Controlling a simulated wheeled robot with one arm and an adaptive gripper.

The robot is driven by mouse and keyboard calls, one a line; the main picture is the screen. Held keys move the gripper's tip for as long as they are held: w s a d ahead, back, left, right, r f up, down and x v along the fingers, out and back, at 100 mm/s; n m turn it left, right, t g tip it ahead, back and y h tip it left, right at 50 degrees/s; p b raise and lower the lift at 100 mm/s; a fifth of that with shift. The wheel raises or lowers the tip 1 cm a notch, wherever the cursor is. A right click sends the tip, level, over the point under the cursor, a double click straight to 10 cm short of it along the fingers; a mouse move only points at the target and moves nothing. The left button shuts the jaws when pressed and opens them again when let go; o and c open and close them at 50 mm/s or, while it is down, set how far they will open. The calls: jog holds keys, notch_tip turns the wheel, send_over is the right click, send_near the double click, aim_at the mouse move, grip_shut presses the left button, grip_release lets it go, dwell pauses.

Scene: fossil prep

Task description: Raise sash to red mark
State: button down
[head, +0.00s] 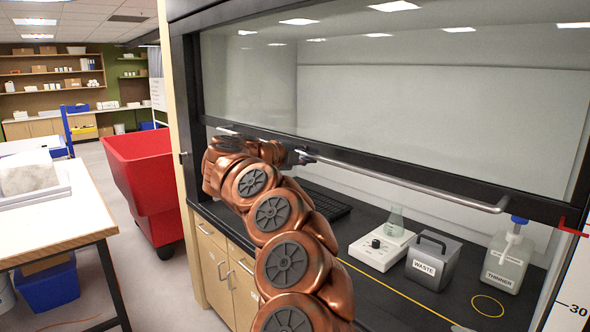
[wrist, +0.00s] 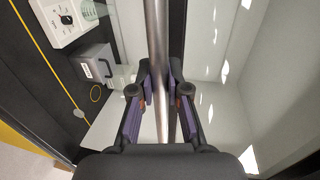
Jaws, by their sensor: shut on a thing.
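The fume hood sash (head: 400,110) is a large glass pane with a dark bottom rail (head: 545,207), raised above the black work surface. A long metal handle bar (head: 420,184) runs along the rail. My gripper (head: 302,156) is at the left part of this bar, partly hidden by my copper arm. In the wrist view, my gripper (wrist: 160,100) has its purple-padded fingers on both sides of the bar (wrist: 158,50) and is shut on it. The red mark (head: 572,226) is on the right post, close to the rail's right end; I cannot tell if they are exactly level.
Under the sash stand a hotplate with a flask (head: 380,249), a grey waste container (head: 433,261) and a thinner bottle (head: 507,260). A red bin (head: 140,180) and a white-topped table (head: 50,225) are on the left, with floor between.

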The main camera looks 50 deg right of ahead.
jog(key=shift+r, duration=1)
jog(key=c, duration=1.1)
grip_release()
jog(key=shift+f, duration=0.1)
jog(key=shift+c, duration=0.2)
jog(key=v, duration=1.2)
